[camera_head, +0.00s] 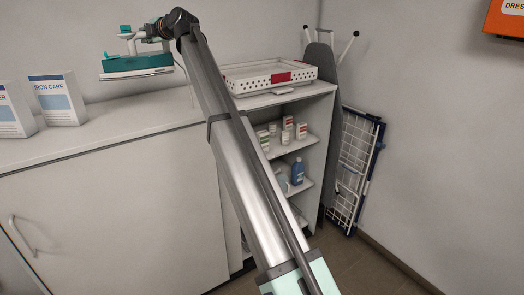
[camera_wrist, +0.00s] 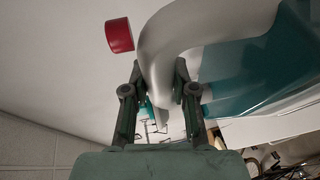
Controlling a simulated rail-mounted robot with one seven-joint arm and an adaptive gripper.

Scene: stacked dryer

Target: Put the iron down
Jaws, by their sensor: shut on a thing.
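The iron (camera_head: 137,64) has a teal body, a pale sole and a white handle. In the head view it is at the upper left, roughly level, and appears raised above the white cabinet top (camera_head: 115,124). My gripper (camera_head: 152,32) is at the iron's handle, at the end of my outstretched arm. In the wrist view the curved white handle (camera_wrist: 170,45) runs between the two fingers of my gripper (camera_wrist: 158,90), which are shut on it. The teal iron body (camera_wrist: 250,65) is to the right there. The iron's underside is hidden in the wrist view.
Two white boxes (camera_head: 58,98), one marked IRON CARE, stand at the left of the cabinet top. An ironing board (camera_head: 319,67) leans beyond the open shelves.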

